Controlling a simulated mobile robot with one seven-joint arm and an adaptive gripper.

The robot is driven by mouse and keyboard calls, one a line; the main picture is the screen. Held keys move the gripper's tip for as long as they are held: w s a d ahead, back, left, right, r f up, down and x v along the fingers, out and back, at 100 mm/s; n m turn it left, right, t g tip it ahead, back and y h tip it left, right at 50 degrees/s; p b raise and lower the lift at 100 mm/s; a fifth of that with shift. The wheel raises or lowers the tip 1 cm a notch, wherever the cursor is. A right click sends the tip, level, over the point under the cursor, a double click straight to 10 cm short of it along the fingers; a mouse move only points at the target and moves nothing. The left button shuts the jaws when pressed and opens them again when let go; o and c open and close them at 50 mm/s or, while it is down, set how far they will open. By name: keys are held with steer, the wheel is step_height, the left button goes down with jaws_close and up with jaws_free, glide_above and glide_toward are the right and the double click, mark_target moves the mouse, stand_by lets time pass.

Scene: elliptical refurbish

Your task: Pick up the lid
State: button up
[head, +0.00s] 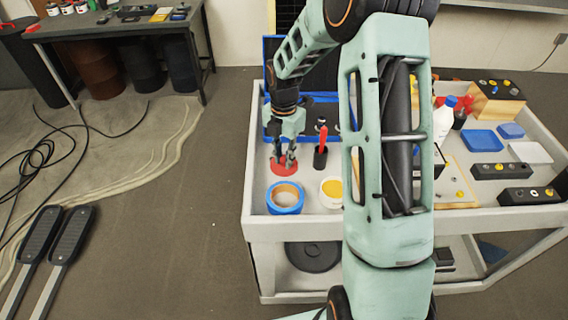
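A round red disc, which looks like the lid (284,172), lies flat on the left part of the grey workbench tray. My gripper (284,163) points down right over it, with its fingertips at or just above the disc's top. The fingers hide part of the disc. The view is too small to tell whether they touch it or close on anything.
A blue ring-shaped item (286,207) and a white tub with yellow contents (331,190) stand in front. A red-handled tool in a black holder (321,157) is close on the right. The bench's raised rim (255,150) is left. My arm hides the bench's middle.

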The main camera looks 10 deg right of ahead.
steer(key=c, duration=0.3)
steer(key=shift+r, duration=0.15)
steer(key=shift+r, duration=0.25)
step_height(320, 180, up, 2)
steer(key=shift+r, duration=0.1)
steer(key=shift+s+d+r+m+p, duration=0.65)
steer(key=shift+s+d+r+p, duration=0.45)
steer(key=shift+s+d+r, duration=0.85)
steer(key=shift+s+d+r+m+p, duration=0.7)
steer(key=shift+s+d+r+p, duration=0.6)
steer(key=shift+s, duration=1.35)
steer(key=shift+s+d+r+m+p, duration=0.65)
steer(key=shift+s+d+r+p, duration=0.35)
steer(key=shift+s+d, duration=1.15)
steer(key=shift+s+a, duration=0.15)
steer(key=shift+a, duration=0.05)
